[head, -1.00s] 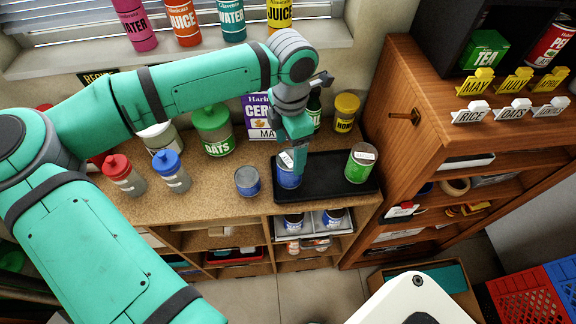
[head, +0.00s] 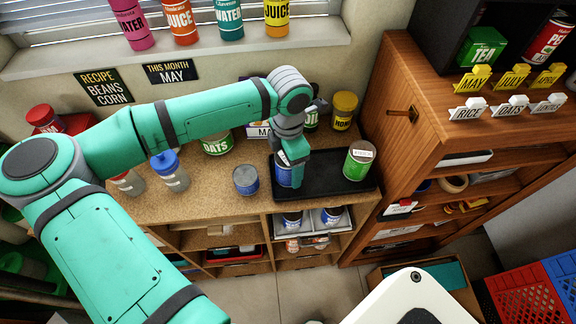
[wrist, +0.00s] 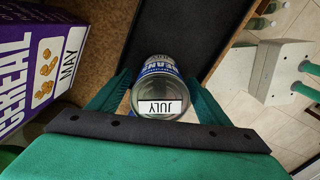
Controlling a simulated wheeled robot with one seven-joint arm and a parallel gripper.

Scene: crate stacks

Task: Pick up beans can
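The beans can (head: 284,176) is blue and stands at the left end of a black tray (head: 322,187) on the counter. In the wrist view, the beans can (wrist: 160,88) shows part of the word BEANS and a JULY tag on its lid. My gripper (head: 290,160) is down over the can and hides much of it in the head view. In the wrist view, my gripper (wrist: 158,85) has one finger on each side of the can. It looks open, with narrow gaps beside the can.
A green can (head: 359,160) stands at the tray's right end. A blue can (head: 246,180) stands left of the tray. Behind are a cereal box (wrist: 42,62), a honey jar (head: 343,110) and an oats jar (head: 217,144). A wooden shelf unit (head: 385,75) rises at right.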

